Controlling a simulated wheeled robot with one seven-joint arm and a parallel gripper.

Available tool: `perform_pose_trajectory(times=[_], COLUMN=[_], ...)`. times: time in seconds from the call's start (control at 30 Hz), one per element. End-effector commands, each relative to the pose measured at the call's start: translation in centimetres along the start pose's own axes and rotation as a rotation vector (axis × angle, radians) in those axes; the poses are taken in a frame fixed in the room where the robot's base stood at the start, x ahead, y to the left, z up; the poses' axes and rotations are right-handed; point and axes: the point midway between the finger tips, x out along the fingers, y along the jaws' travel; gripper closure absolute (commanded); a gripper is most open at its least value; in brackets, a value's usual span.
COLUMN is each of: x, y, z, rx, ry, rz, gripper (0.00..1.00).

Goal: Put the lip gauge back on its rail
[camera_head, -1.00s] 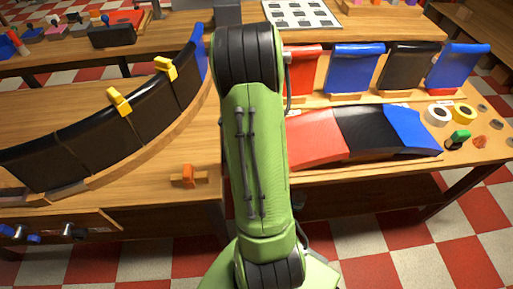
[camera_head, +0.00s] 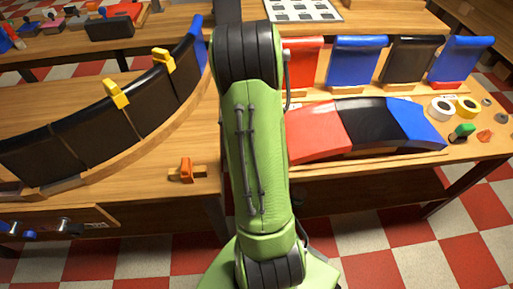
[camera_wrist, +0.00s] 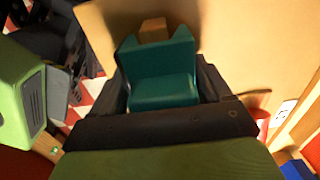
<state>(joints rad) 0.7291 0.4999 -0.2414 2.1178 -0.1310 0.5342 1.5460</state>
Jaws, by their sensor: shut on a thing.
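My gripper (camera_wrist: 163,75) is shut on a teal, notched block (camera_wrist: 163,78), seen between its two dark fingers in the wrist view. I take this block to be the lip gauge. A small wooden block (camera_wrist: 153,30) shows just beyond its top edge, against a tan wooden surface (camera_wrist: 240,40). I cannot tell whether the gauge touches either, or whether that block belongs to the rail. In the head view my arm hides the gripper and the gauge.
A curved black wall (camera_head: 90,135) with yellow clips (camera_head: 117,94) stands on the left bench. An orange piece (camera_head: 186,168) sits on a wooden base near its edge. Coloured panels (camera_head: 370,125), tape rolls (camera_head: 440,109) and a green item (camera_head: 463,131) occupy the right bench.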

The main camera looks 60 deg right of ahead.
Motion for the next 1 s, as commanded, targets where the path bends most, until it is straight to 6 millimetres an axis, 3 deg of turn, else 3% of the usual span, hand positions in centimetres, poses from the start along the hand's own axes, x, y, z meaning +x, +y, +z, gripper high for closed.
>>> perform_pose_trajectory(times=[0.17,0.2,0.33,0.63,1.0], x=[0.3,0.3,0.2,-0.7,-10.9], y=[0.0,0.0,0.0,0.0,-0.1], z=[0.0,0.0,0.0,0.0,0.0], rx=[0.000,0.000,0.000,0.000,-0.001], ry=[0.000,0.000,0.000,0.000,0.000], rz=[0.000,0.000,0.000,-0.002,-0.006], gripper=[0.62,0.19,0.00,0.00,0.00])
